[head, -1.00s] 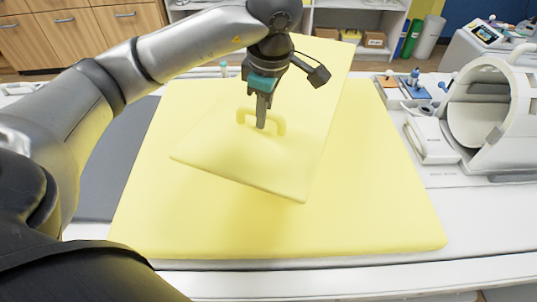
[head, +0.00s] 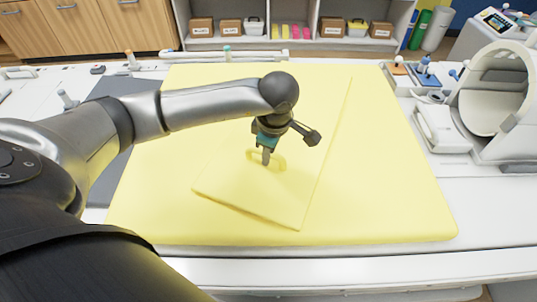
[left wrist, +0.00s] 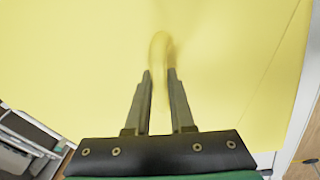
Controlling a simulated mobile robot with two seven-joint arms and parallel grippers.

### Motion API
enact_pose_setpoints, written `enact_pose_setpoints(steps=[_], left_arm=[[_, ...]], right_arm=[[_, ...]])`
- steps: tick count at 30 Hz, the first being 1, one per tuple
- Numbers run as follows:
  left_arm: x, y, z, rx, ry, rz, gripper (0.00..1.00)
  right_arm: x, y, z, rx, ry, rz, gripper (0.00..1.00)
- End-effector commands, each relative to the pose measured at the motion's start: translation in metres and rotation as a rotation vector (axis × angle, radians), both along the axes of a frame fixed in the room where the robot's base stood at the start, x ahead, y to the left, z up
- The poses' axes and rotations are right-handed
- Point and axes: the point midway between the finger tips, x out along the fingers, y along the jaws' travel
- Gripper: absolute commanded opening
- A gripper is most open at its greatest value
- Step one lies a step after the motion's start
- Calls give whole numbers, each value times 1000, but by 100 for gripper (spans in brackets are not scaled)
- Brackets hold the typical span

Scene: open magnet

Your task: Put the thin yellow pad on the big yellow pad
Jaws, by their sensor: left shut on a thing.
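The thin yellow pad (head: 295,195) is over the middle of the big yellow pad (head: 395,170), turned at an angle to it. It looks nearly flat; I cannot tell whether its whole underside touches the big pad. My left gripper (head: 266,161) is shut on the loop handle (head: 281,163) on top of the thin pad. In the left wrist view the fingers (left wrist: 158,78) are on either side of the yellow handle (left wrist: 160,45). My arm hides part of the thin pad's far side. My right gripper is not in view.
The big pad lies on a white table (head: 490,215). A dark grey mat (head: 120,135) shows at its left. A white ring-shaped scanner (head: 495,100) and small items stand at the right. Shelves with boxes (head: 330,28) are behind.

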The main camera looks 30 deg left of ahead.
Motion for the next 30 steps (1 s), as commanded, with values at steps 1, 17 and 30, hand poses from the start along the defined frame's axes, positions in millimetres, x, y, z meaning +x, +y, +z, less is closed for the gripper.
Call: enact_pose_setpoints(steps=[1,17,30], left_arm=[[0,0,-4,0,0,0,0],[0,0,-3,0,0,0,51],[-3,-5,32,-1,-5,-1,51]], right_arm=[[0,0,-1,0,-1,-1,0],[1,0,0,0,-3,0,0],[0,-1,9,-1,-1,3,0]])
